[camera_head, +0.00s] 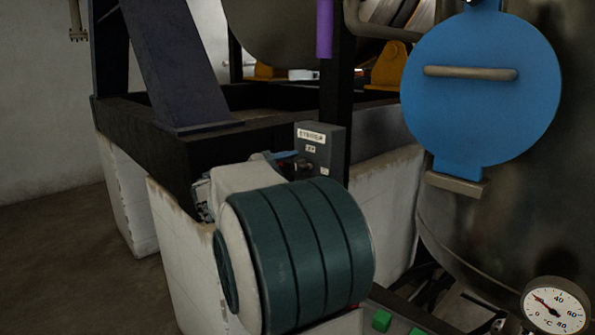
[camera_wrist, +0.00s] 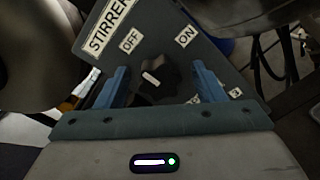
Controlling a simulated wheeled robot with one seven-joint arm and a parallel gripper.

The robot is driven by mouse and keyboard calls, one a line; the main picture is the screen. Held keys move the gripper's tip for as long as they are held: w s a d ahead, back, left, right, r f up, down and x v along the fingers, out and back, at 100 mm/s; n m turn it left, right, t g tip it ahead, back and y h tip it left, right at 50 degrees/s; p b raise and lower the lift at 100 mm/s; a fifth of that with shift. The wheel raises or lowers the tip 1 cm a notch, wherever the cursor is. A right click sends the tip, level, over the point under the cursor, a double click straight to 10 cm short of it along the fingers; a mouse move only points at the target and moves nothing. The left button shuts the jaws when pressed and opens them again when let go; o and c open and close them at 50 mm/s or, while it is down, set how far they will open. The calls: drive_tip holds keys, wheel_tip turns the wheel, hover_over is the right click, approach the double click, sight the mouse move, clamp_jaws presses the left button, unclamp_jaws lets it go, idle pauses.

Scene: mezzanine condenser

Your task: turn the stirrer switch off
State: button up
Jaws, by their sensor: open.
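The stirrer switch is a dark knob (camera_wrist: 157,77) with a short pale mark, on a grey box (camera_wrist: 228,75) labelled STIRRER. In the wrist view the OFF label is up and left of the knob, and the ON label up and right. I cannot tell for sure which label the mark points to. My gripper (camera_wrist: 159,70) is open, with one blue finger on each side of the knob and visible gaps between. In the head view the box (camera_head: 325,140) stands at the centre, its lower part hidden behind my arm.
A blue round cover (camera_head: 482,90) with a bar handle is at the right, on a large dark metal vessel (camera_head: 545,210). A dial gauge (camera_head: 555,305) is at lower right. A dark steel frame (camera_head: 180,70) on pale blocks (camera_head: 122,190) stands left and behind. Floor is open at far left.

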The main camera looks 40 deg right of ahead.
drive_tip(key=s+a, duration=0.1)
drive_tip(key=a, duration=1.2)
drive_tip(key=shift+a, duration=0.2)
drive_tip(key=s+a+f+m+y+p, duration=0.3)
drive_tip(key=s+f+y+p, duration=0.4)
drive_tip(key=s, duration=0.3)
drive_tip(key=s+a+f+m+y+p, duration=0.1)
drive_tip(key=s+a+m+y+p, duration=0.1)
drive_tip(key=s+a+m+y, duration=0.1)
drive_tip(key=s+a+f+m+t+y+p, duration=0.1)
drive_tip(key=s+a+f+m+y+p, duration=0.1)
drive_tip(key=a+y, duration=0.6)
drive_tip(key=s+a+m+p, duration=0.1)
drive_tip(key=s+m, duration=0.1)
drive_tip(key=shift+s+a+f+t, duration=0.25)
drive_tip(key=shift+s+a+t, duration=0.05)
drive_tip(key=shift+s+a, duration=0.05)
